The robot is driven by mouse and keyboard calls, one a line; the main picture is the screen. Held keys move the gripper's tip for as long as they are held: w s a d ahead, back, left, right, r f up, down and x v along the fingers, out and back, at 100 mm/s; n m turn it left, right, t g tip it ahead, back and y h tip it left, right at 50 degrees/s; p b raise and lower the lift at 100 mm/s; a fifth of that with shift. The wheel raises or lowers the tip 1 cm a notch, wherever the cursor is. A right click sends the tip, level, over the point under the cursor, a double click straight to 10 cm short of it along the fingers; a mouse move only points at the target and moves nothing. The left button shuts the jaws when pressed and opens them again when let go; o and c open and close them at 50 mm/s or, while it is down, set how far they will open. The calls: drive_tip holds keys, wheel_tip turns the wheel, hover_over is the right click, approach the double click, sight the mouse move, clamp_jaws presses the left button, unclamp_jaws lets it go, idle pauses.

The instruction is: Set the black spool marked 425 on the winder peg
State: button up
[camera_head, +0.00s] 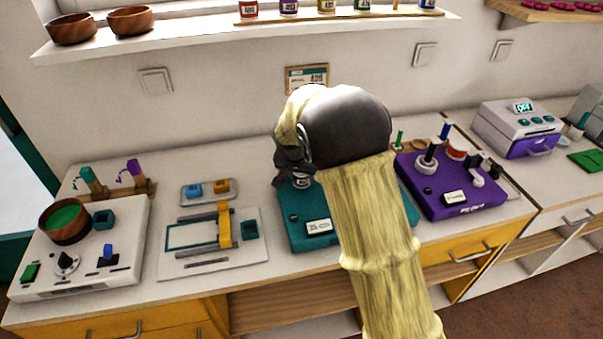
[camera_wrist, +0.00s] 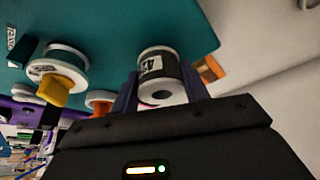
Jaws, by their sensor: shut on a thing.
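My gripper (camera_head: 297,166) is over the teal board (camera_head: 300,236), partly hidden behind my own arm in the head view. In the wrist view my gripper (camera_wrist: 160,92) is shut on a black spool (camera_wrist: 158,68) with white flanges and a white label, whose number is too unclear to read fully. The spool shows only as a small piece below the gripper in the head view (camera_head: 301,181). A dark peg on a pale round base (camera_head: 427,160) stands on the purple board (camera_head: 450,200) to the right. I cannot tell for sure whether this is the winder peg.
A red-orange spool (camera_head: 458,148) and a blue-topped post (camera_head: 445,132) stand by the purple board's back edge. The wrist view shows another white-flanged spool (camera_wrist: 60,62). A white panel with a yellow slider (camera_head: 224,225) lies left. A wall card (camera_head: 308,79) hangs behind.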

drive_tip(key=shift+f, duration=0.3)
drive_tip(key=shift+f+b, duration=0.3)
drive_tip(key=shift+b, duration=0.05)
drive_tip(key=o, duration=1.1)
drive_tip(key=shift+r+p, duration=2.6)
drive_tip(key=shift+r, duration=0.95)
